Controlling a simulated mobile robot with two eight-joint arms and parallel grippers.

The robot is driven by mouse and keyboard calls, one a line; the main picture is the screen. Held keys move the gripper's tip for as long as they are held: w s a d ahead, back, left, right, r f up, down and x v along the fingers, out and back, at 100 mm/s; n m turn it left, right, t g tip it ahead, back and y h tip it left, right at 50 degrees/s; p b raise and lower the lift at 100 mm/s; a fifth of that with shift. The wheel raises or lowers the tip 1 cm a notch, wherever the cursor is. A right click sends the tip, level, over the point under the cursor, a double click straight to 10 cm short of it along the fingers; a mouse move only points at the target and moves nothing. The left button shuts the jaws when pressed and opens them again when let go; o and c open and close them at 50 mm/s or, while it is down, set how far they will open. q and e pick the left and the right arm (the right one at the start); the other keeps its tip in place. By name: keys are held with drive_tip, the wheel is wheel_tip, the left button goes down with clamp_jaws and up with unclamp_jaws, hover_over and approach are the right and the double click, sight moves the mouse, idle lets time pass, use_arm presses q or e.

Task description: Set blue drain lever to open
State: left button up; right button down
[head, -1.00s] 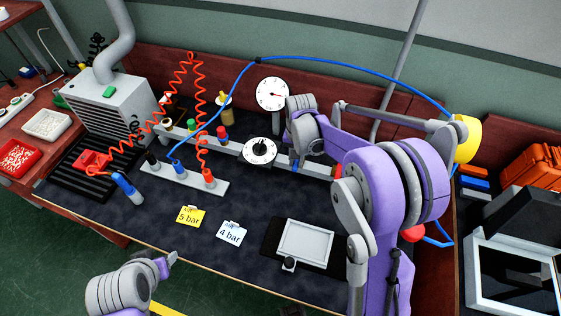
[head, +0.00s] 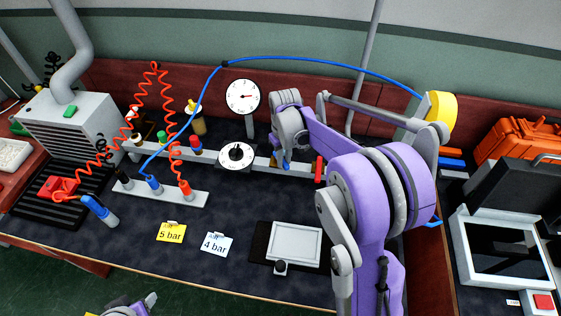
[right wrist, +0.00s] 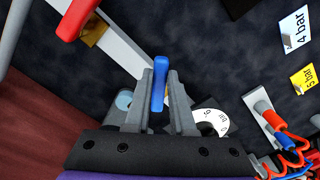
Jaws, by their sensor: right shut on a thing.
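The blue drain lever (right wrist: 159,85) stands between the two fingers of my right gripper (right wrist: 160,90) in the right wrist view. In the head view my right gripper (head: 285,163) is over the grey rail, just right of the black dial. Only a little blue of the lever shows there. My left gripper (head: 149,301) shows partly at the bottom edge of the head view, away from the rail. Its jaw opening cannot be made out.
A red lever (head: 319,168) stands on the rail right of my right gripper. A round gauge (head: 242,97) rises behind the black dial (head: 236,156). Coiled red hoses and a blue hose (head: 315,61) run above the bench. The 4 bar card (head: 215,244) lies in front.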

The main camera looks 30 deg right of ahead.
drive_tip(key=shift+d+n, duration=0.55)
drive_tip(key=shift+n, duration=0.75)
drive_tip(key=c, duration=0.8)
unclamp_jaws()
drive_tip(key=shift+o, duration=0.2)
drive_tip(key=shift+r, duration=0.1)
wheel_tip(320, 180, up, 11)
drive_tip(key=shift+f, duration=0.2)
